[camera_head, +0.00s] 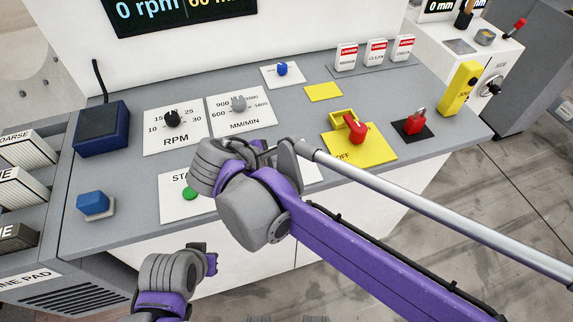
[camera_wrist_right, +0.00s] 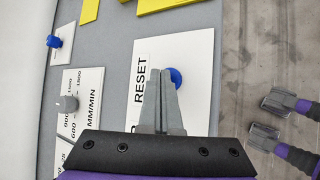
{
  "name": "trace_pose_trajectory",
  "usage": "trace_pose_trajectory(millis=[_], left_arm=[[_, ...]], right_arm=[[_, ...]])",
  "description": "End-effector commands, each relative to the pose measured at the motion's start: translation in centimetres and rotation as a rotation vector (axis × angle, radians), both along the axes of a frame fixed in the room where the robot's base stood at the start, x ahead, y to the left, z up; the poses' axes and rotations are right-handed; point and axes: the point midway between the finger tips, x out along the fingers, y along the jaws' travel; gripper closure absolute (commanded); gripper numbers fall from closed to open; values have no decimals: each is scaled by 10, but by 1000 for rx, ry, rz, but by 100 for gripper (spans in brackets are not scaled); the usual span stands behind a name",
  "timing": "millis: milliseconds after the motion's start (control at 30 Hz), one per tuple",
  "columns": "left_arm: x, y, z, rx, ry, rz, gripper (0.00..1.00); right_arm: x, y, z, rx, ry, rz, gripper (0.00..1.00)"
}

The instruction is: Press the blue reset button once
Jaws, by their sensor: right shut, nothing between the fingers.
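The blue reset button (camera_wrist_right: 176,76) sits on a white plate (camera_wrist_right: 201,60) marked RESET in the right wrist view. In the head view the button is hidden behind my right arm, and only an edge of its plate (camera_head: 311,174) shows. My right gripper (camera_wrist_right: 160,74) is shut and empty, with its fingertips over the plate just beside the button; I cannot tell whether they touch it. It also shows in the head view (camera_head: 266,150), over the console. My left gripper (camera_head: 211,263) is low in front of the console, away from the button; its fingers are not clear.
A green start button (camera_head: 190,193), RPM knob (camera_head: 172,118) and MM/MIN knob (camera_head: 239,104) are left of my right gripper. A red switch (camera_head: 356,131) on a yellow plate is to its right. Another blue knob (camera_head: 282,69) stands further back. A blue block (camera_head: 92,203) sits at front left.

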Motion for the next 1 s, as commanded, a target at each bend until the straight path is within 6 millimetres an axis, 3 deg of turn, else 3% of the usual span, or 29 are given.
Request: trace_pose_trajectory(millis=[700, 1000], left_arm=[[0, 0, -2, 0, 1, 0, 100], [1, 0, 11, 0, -4, 0, 100]], right_arm=[[0, 0, -5, 0, 0, 0, 100], [0, 0, 8, 0, 0, 0, 100]])
